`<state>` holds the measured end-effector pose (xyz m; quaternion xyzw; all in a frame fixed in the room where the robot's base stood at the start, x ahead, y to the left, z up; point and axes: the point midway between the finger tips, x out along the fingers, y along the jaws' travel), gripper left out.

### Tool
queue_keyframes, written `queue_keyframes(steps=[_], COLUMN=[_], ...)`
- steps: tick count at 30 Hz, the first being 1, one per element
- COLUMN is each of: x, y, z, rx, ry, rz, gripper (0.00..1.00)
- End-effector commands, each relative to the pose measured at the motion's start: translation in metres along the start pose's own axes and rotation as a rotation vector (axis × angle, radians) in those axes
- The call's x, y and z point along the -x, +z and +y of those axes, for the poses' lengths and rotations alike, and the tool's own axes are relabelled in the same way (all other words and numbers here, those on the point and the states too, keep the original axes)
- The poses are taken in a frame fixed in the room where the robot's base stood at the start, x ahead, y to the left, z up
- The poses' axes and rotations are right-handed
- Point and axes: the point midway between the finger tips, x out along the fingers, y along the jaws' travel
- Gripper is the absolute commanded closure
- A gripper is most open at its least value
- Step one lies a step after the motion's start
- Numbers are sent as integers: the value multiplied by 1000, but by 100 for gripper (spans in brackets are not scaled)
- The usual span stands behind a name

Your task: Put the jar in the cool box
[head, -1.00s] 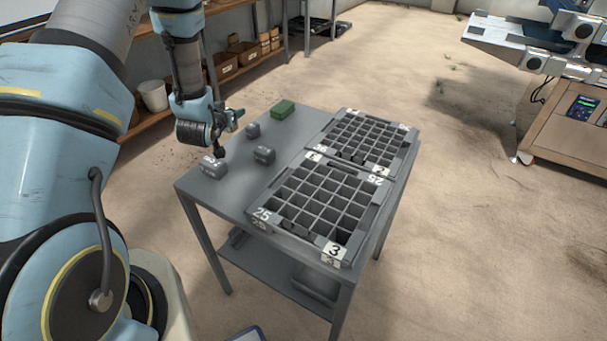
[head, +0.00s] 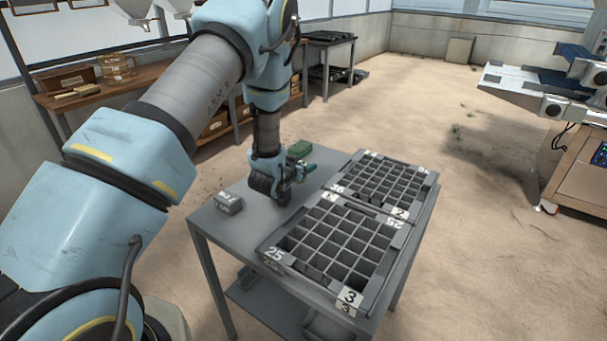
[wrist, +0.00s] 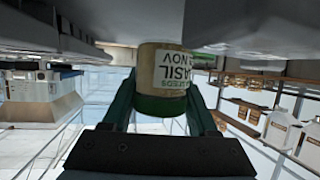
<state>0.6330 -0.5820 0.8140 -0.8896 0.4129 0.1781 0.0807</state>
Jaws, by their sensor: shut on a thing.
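The jar (wrist: 168,68) has a cream label with BASIL printed on it and a green lid, and it shows in the wrist view between the two green fingers. My gripper (wrist: 163,102) is shut on the jar at its lid end. In the head view my gripper (head: 298,173) is over the back part of the grey table, left of the far seed tray. The jar cannot be made out in the head view. I cannot pick out a cool box in either view.
Two grid trays (head: 268,257) (head: 428,190) fill the right side of the grey table (head: 222,228). A wooden cart (head: 580,190) stands at the right, with open floor between.

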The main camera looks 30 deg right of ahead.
Motion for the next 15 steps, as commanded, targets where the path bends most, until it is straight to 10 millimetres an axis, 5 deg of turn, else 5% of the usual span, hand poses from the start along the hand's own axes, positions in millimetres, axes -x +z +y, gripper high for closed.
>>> queue_keyframes(steps=[7,15], x=[-11,-12], y=[28,30], z=[0,0], rx=[0,0], ry=[0,0], rz=[-3,-1], gripper=[99,99])
